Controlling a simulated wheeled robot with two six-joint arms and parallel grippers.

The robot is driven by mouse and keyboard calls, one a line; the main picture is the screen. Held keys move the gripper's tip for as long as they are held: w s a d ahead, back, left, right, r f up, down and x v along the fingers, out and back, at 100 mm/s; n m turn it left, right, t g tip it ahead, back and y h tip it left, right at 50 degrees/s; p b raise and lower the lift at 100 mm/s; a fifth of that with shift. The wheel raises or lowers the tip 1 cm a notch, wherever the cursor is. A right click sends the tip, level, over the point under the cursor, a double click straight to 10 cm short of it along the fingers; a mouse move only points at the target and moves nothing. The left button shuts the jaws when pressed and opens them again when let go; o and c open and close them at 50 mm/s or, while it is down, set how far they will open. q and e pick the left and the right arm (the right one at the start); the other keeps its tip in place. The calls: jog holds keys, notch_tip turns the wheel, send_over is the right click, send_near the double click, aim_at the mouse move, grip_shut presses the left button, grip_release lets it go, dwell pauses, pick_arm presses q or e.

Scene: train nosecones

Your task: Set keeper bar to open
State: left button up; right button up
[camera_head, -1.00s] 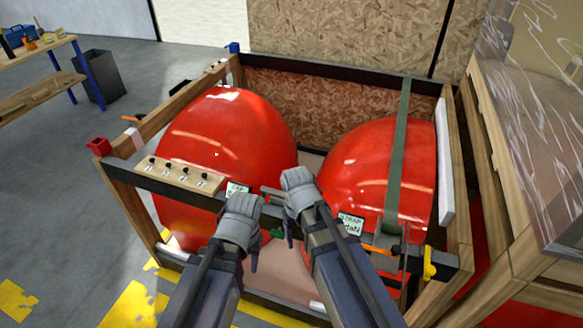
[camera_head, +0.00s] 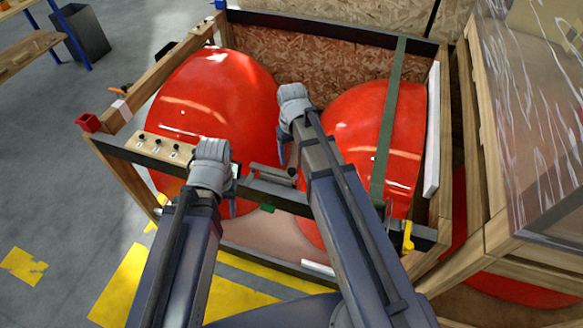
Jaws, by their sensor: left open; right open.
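A grey metal bar (camera_head: 272,174), which looks like the keeper bar, sits on the black front rail (camera_head: 290,200) of the crate, between two red nosecones. Its right end is close to my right forearm, and I cannot tell how it is set. My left gripper (camera_head: 211,165) is open at the front rail, just left of the bar, and covers part of the rail. My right gripper (camera_head: 293,103) is open and empty above and beyond the bar, in front of the gap between the left nosecone (camera_head: 215,95) and the right nosecone (camera_head: 375,135).
A green strap (camera_head: 391,115) crosses the right nosecone. A wooden strip with black knobs (camera_head: 160,146) is on the rail at left. A yellow clip (camera_head: 407,236) is at the right end. A film-wrapped crate (camera_head: 540,130) stands close on the right.

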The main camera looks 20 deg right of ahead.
aim_at(292, 170)
notch_tip(292, 170, down, 7)
jog(key=b, duration=0.6)
jog(key=shift+r, duration=0.1)
jog(key=shift+r, duration=0.1)
jog(key=shift+c, duration=0.3)
grip_shut()
dwell(0.7)
